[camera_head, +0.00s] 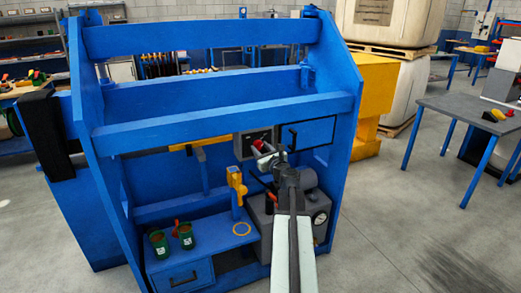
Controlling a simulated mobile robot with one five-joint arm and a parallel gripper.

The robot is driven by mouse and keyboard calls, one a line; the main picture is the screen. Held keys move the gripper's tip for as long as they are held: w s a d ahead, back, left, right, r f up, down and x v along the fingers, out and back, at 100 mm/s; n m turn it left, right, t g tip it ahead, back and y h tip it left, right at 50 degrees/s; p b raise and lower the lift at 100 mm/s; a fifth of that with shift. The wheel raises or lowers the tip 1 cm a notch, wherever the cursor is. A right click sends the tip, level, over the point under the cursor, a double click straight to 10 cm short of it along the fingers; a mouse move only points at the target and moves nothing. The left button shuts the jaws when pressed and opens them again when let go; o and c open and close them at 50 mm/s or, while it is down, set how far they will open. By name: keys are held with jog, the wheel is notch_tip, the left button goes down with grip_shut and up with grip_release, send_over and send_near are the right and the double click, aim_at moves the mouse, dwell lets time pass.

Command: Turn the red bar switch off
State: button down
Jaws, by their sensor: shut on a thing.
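The red bar switch (259,145) shows as a small red piece at the lower right of a dark grey switch box (243,147) on the blue stand. My gripper (265,155) is right at it, at the end of my arm, which reaches up from the bottom of the view. My gripper is shut on the red bar switch. The jaws hide much of the switch, so its exact angle cannot be told.
A blue drawer (308,134) is just right of the switch. A yellow post (237,190) and two green cups (160,243) stand on the lower shelf. A grey machine with a gauge (319,219) sits beneath my arm. A blue crossbar (220,123) runs above the switch.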

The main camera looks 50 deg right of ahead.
jog(key=n, duration=0.4)
jog(key=shift+d+n, duration=0.1)
jog(key=shift+n, duration=0.2)
jog(key=n, duration=0.3)
jog(key=shift+n, duration=0.3)
jog(key=n, duration=0.4)
jog(key=shift+r+n, duration=0.1)
jog(key=shift+n, duration=1.9)
jog(key=c, duration=0.9)
grip_release()
jog(key=shift+s, duration=0.1)
